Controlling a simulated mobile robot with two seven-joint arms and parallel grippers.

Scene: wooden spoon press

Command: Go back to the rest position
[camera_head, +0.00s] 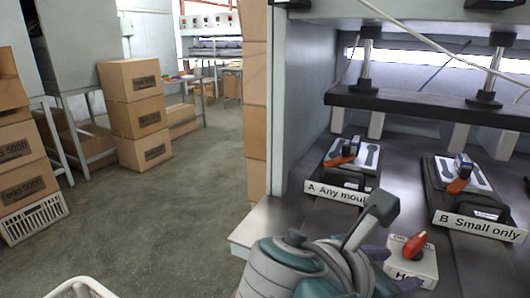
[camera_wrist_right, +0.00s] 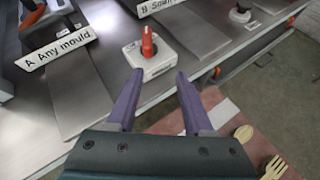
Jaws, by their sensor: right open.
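My right gripper (camera_head: 392,271) is at the front of the press bench in the head view, with its purple fingers by the switch box. In the right wrist view, my right gripper (camera_wrist_right: 160,80) has its fingers apart with nothing between them. The white switch box (camera_head: 411,268) with a red knob (camera_head: 416,244) sits just beyond the fingertips; the box also shows in the wrist view (camera_wrist_right: 150,62). I cannot tell whether the fingers touch it. My left gripper is not in view.
Mould stations A (camera_head: 348,160) and B (camera_head: 464,181) stand under the press's dark crossbar (camera_head: 420,106). In the wrist view, a wooden spoon (camera_wrist_right: 243,134) and fork (camera_wrist_right: 273,168) lie at right on a reddish surface. Boxes (camera_head: 135,110) stand left; the floor (camera_head: 190,215) between is clear.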

